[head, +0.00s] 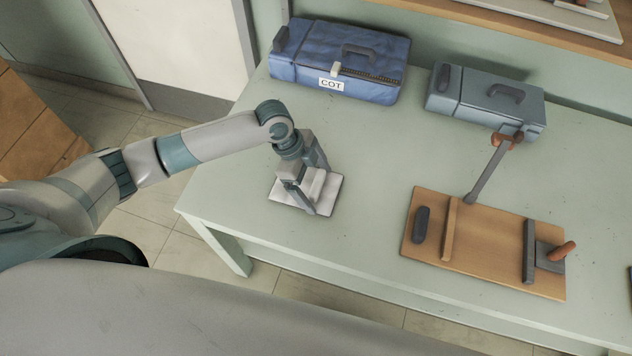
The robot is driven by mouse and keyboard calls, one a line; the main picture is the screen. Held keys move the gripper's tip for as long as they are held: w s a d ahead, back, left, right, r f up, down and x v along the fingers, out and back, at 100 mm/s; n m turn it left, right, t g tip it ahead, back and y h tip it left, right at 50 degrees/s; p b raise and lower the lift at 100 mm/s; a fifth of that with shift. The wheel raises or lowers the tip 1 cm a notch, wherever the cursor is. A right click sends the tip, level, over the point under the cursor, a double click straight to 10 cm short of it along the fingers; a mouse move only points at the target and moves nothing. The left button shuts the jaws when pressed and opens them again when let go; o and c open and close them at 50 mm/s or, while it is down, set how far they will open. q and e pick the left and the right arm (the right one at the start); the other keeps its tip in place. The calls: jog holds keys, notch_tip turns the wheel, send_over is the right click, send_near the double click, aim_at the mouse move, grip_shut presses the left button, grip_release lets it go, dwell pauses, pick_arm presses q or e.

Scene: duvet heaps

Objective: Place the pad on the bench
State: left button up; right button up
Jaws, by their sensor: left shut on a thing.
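The pad looks like a white square plate (325,202) with a raised pale block on it. It is at the left end of the pale green bench (370,150). My left gripper (312,192) points down over the pad and is shut on it. The fingers hide part of the pad. I cannot tell whether the pad touches the bench top or is held just above it. My right gripper is not in view.
A blue case labelled COT (370,65) and a grey case (470,100) stand along the back of the bench. A wooden board (485,245) with a lever and clamps lies to the right. The bench between pad and board is clear.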

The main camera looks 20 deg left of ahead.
pick_arm(q)
jog(key=shift+f, duration=0.15)
jog(key=o, duration=0.8)
jog(key=shift+r, duration=0.25)
jog(key=b+v, duration=0.2)
jog(key=v, duration=1)
